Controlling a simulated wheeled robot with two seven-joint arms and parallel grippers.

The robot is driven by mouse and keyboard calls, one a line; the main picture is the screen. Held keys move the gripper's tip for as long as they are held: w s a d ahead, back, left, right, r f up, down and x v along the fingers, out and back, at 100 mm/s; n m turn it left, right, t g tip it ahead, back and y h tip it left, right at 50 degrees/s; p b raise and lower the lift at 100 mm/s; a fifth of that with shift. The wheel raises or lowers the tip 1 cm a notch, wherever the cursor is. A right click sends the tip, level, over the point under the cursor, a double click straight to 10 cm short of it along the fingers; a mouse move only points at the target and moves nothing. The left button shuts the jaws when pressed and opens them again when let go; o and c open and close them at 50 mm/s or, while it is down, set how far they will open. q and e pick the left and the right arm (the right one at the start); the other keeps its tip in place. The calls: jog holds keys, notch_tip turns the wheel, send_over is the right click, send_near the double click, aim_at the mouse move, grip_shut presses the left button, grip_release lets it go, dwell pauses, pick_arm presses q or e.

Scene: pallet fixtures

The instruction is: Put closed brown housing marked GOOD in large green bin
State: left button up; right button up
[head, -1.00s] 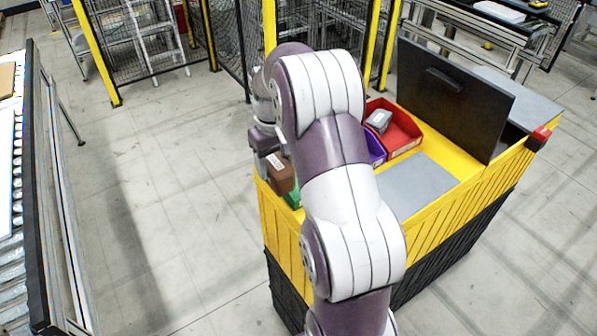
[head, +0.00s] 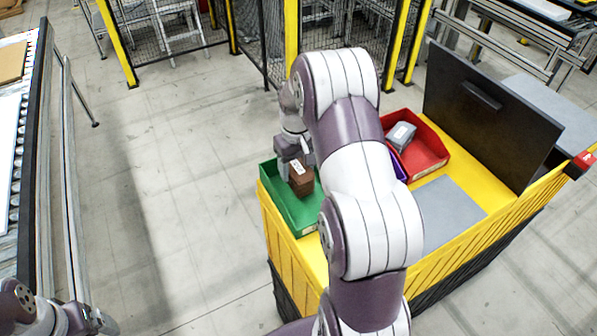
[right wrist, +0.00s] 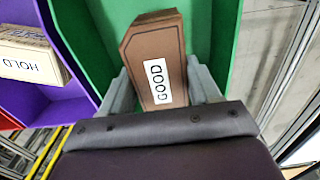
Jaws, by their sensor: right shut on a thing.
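The closed brown housing (head: 301,181) carries a white label, which reads GOOD in the right wrist view (right wrist: 157,82). My right gripper (head: 294,165) is shut on the housing, with one finger on each side of it in the right wrist view. It holds the housing over the green bin (head: 297,213), within the bin's outline in the head view. The bin's green walls also show around the housing in the right wrist view (right wrist: 207,28). I cannot tell the gap to the bin floor. Part of my left arm shows at the bottom left, but no left gripper fingers are visible.
A red bin (head: 428,151) holds a grey housing (head: 401,135). A purple bin (head: 398,166), partly behind my right arm, holds a box labelled HOLD (right wrist: 32,58). A black panel (head: 490,110) stands upright on the yellow pallet box (head: 505,222). A roller conveyor (head: 14,130) is at left.

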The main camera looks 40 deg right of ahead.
notch_tip(320, 180, down, 2)
jog(key=shift+w+d+f, duration=0.1)
jog(key=shift+d+f, duration=0.05)
jog(key=shift+f, duration=0.1)
jog(key=shift+f, duration=0.15)
jog(key=o, duration=1.2)
jog(key=shift+c, duration=0.2)
